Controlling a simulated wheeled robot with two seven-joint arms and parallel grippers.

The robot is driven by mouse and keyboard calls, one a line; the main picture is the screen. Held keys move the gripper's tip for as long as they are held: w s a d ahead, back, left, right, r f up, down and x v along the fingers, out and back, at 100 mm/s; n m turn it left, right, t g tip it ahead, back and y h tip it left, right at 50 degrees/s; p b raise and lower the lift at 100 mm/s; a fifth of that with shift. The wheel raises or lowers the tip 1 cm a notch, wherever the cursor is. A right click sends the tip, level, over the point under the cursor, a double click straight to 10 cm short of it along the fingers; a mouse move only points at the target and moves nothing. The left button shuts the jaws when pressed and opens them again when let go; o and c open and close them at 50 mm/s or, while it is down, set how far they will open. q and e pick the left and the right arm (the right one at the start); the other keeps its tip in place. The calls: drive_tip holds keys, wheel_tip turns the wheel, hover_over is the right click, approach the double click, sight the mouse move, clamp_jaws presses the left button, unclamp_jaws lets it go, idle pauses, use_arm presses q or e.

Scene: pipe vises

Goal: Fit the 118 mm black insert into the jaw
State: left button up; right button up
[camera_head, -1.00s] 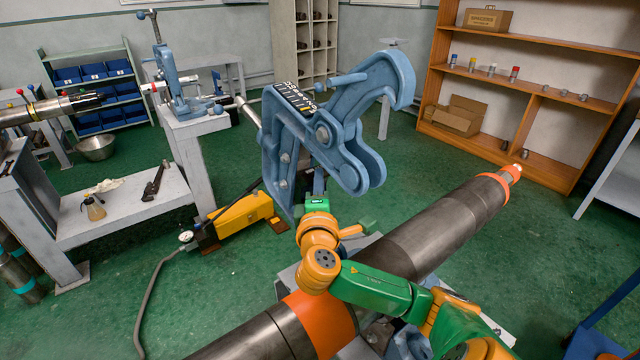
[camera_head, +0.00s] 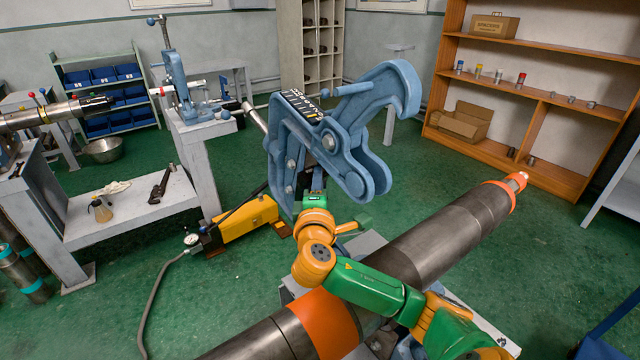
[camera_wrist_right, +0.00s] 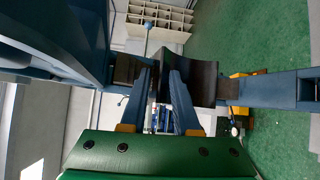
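The large blue vise jaw (camera_head: 345,125) stands tilted at the centre of the head view, with a hooked upper arm. My right gripper (camera_head: 317,182) reaches up behind its lower part, and the vise hides the fingertips there. In the right wrist view, the dark blue fingers of my right gripper (camera_wrist_right: 163,75) close in on a dark curved piece, which looks like the black insert (camera_wrist_right: 205,82). It lies between two blue vise parts with brownish faces (camera_wrist_right: 127,69). Whether it touches or sits in the jaw I cannot tell. No size marking is readable. My left gripper is not in view.
A thick dark pipe (camera_head: 430,235) with orange bands runs diagonally beside my right arm. A yellow pump (camera_head: 240,222) with a hose stands on the floor at left. A grey bench (camera_head: 125,208) is further left. A wooden shelf (camera_head: 540,45) stands at back right. Green floor between is clear.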

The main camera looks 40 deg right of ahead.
drive_tip(key=shift+o, duration=1.3)
drive_tip(key=v, duration=0.7)
drive_tip(key=shift+b, duration=0.45)
